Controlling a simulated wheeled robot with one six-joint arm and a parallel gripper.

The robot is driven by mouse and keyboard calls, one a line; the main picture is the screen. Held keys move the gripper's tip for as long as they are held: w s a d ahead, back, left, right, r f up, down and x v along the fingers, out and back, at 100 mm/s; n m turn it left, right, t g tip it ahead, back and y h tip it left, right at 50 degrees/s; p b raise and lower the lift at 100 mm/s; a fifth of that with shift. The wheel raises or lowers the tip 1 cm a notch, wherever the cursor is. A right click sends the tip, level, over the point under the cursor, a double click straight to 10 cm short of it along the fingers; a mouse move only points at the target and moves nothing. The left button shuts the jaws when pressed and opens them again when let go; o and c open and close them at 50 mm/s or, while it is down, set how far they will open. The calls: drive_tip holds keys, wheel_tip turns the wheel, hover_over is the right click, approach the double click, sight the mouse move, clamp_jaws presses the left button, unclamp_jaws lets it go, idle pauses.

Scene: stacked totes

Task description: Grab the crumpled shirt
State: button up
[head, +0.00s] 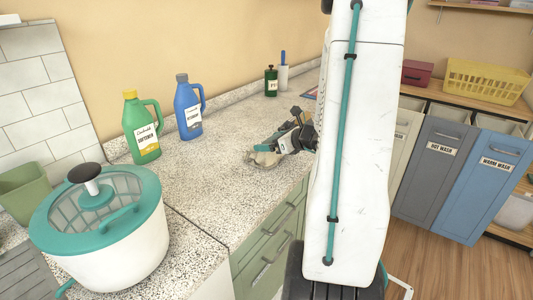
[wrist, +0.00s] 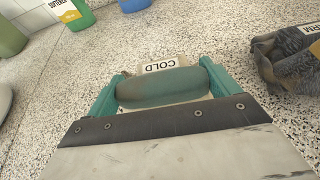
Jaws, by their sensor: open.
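My gripper (head: 279,146) is low over the counter in the head view. In the wrist view its teal fingers (wrist: 163,72) are apart. A pale tag marked "COLD" (wrist: 166,66) lies at the fingertips, and a rounded dull grey-green form (wrist: 158,89) sits between the fingers; I cannot tell if it is cloth. A small pale crumpled piece (head: 262,158) shows at my gripper in the head view. A dark grey crumpled cloth (wrist: 287,62) with a tag, partly cut off by the frame, lies to the right in the wrist view. Neither is clearly a shirt.
A green bottle (head: 142,127) and a blue bottle (head: 188,108) stand by the wall. A white tub with a teal lid (head: 110,240) stands at the near left. Speckled counter (head: 195,185) is free between. Labelled hampers (head: 438,165) stand at right beyond the arm.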

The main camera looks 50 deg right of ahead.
drive_tip(key=shift+w, duration=0.2)
drive_tip(key=c, duration=1.2)
drive_tip(key=shift+r, duration=0.15)
